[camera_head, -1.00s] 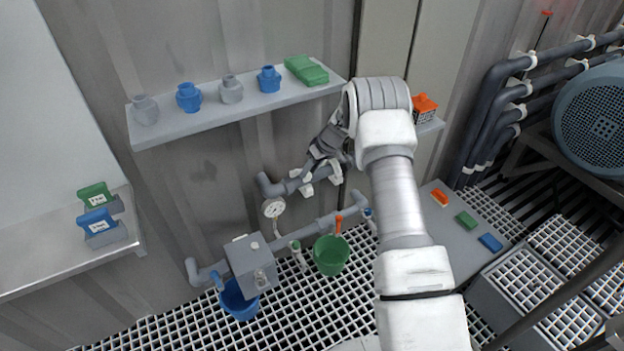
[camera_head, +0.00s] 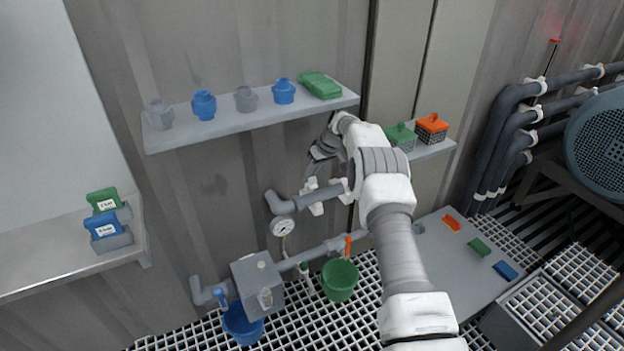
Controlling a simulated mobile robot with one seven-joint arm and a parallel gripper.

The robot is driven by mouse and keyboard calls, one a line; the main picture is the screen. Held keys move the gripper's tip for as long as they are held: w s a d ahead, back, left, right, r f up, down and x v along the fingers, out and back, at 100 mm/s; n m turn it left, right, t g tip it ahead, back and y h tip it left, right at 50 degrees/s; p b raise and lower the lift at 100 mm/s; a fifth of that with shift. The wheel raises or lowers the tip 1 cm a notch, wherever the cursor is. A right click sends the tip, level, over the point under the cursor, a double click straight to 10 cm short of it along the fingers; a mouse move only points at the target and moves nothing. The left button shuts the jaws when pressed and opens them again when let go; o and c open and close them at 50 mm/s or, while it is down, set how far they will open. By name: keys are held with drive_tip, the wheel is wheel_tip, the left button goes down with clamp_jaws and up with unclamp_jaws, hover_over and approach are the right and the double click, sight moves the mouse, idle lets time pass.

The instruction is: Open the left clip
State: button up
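A grey pipe (camera_head: 286,205) with an elbow at its left end runs along the wall below the shelf. The white left clip (camera_head: 313,196) sits on it, with parts showing above and below the pipe. A second white clip (camera_head: 346,192) is to its right, partly hidden by my arm. My dark grey gripper (camera_head: 318,156) is above the left clip, under the shelf's right end, and looks apart from it. Its fingertips are small and partly turned away, so their opening is unclear. Whether the clip is open or closed is also unclear.
The shelf (camera_head: 240,121) holds grey and blue fittings and a green block close above my gripper. A gauge (camera_head: 283,227) hangs below the pipe. A lower pipe, a grey box (camera_head: 258,284), a blue bucket (camera_head: 243,325) and a green bucket (camera_head: 340,279) are beneath.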

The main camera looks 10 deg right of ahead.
drive_tip(key=o, duration=0.7)
drive_tip(key=shift+d+r, duration=0.2)
drive_tip(key=shift+d, duration=0.05)
drive_tip(key=shift+o, duration=0.2)
drive_tip(key=shift+s, duration=0.1)
